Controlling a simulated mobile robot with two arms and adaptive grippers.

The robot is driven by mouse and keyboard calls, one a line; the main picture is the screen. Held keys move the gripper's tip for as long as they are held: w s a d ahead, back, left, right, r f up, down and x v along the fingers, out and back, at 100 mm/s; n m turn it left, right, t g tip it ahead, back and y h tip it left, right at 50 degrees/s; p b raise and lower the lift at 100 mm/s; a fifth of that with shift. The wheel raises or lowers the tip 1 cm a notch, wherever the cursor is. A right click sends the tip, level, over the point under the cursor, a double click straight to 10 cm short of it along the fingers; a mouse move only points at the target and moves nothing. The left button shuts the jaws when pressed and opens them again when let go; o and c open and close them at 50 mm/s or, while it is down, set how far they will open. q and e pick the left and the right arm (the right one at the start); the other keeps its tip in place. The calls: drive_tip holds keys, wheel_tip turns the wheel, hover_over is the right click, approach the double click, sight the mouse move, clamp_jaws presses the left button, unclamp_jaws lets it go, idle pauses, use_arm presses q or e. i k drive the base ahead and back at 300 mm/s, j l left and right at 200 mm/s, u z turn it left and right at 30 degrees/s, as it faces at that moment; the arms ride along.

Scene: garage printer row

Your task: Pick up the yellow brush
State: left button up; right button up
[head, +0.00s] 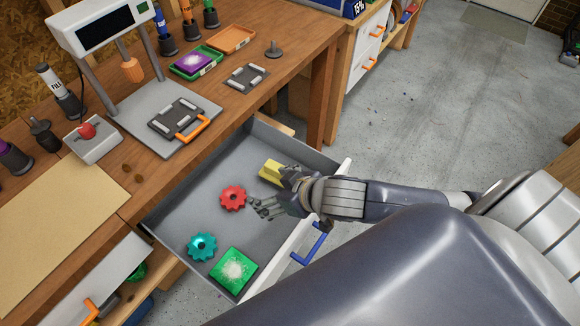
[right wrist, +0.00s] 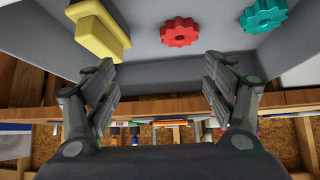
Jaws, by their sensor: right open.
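The yellow brush (head: 271,171) lies in the open grey drawer (head: 180,213), near its right end, partly hidden by my right gripper in the head view. In the right wrist view the yellow brush (right wrist: 97,30) is at the upper left, a raised yellow block on a flat yellow base. My right gripper (head: 262,205) reaches over the drawer with its fingers spread. In the right wrist view its fingers (right wrist: 165,92) are wide apart with nothing between them, and the brush is beyond and left of them. My left gripper is not in view.
In the drawer lie a red gear (head: 232,198), a teal gear (head: 202,246) and a green square piece (head: 233,270). The drawer has a blue handle (head: 310,245). The wooden bench (head: 225,105) above holds a grey machine, trays and bottles. The floor at right is largely clear.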

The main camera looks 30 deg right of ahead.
sight(269, 174)
drive_tip(key=z, duration=0.85)
